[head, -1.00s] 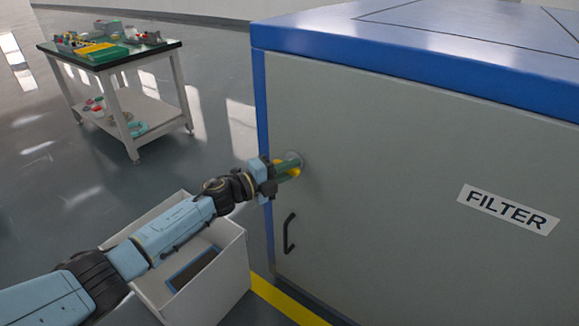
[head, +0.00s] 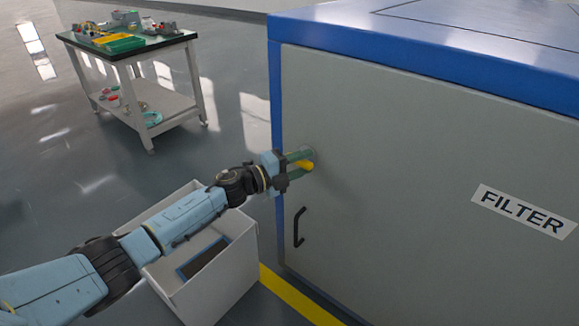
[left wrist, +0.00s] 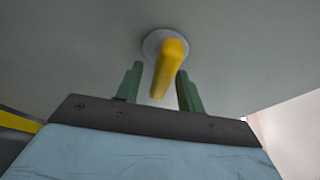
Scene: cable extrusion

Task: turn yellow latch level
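The yellow latch (head: 305,165) sticks out from the grey door near its left edge. In the left wrist view the latch (left wrist: 169,66) stands out from a round pale base, tilted slightly from vertical in the picture. My left gripper (head: 301,164) is at the latch, with one green finger above it and one below in the head view. In the left wrist view the gripper (left wrist: 158,88) is open around the latch. A gap shows on the left; the right finger is close to the latch, and I cannot tell if it touches. My right gripper is not in view.
The grey cabinet door (head: 400,190) has a black handle (head: 299,227) below the latch and a FILTER label (head: 523,211). A white open box (head: 215,290) stands on the floor under my left arm. A workbench (head: 140,62) with parts stands behind left.

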